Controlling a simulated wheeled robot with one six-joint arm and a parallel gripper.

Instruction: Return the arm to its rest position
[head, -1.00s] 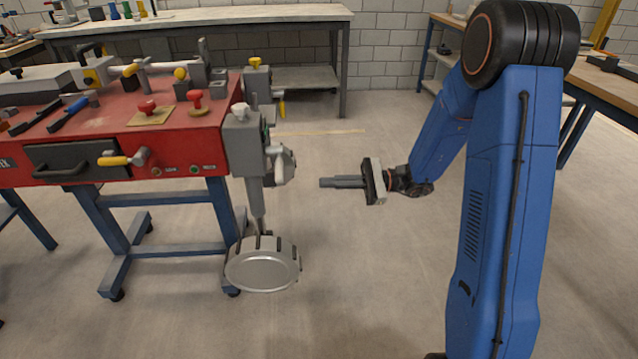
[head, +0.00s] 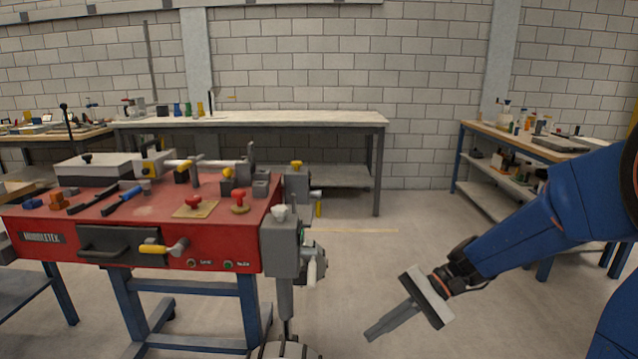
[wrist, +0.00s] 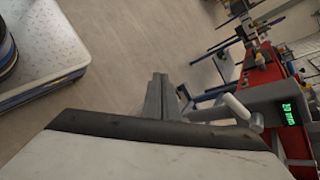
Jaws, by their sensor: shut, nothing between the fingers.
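My gripper (head: 372,332) is at the lower right of centre in the head view, angled down to the left over bare floor. Its grey fingers are together with nothing between them. In the wrist view the shut fingers (wrist: 156,95) point away over the floor. My blue arm reaches in from the right edge of the head view.
A grey unit (head: 283,245) with a round metal base (head: 285,350) sits on the machine's right side. A long bench (head: 270,119) stands behind, and a wooden-topped bench (head: 530,140) stands at right. Floor between machine and arm is clear.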

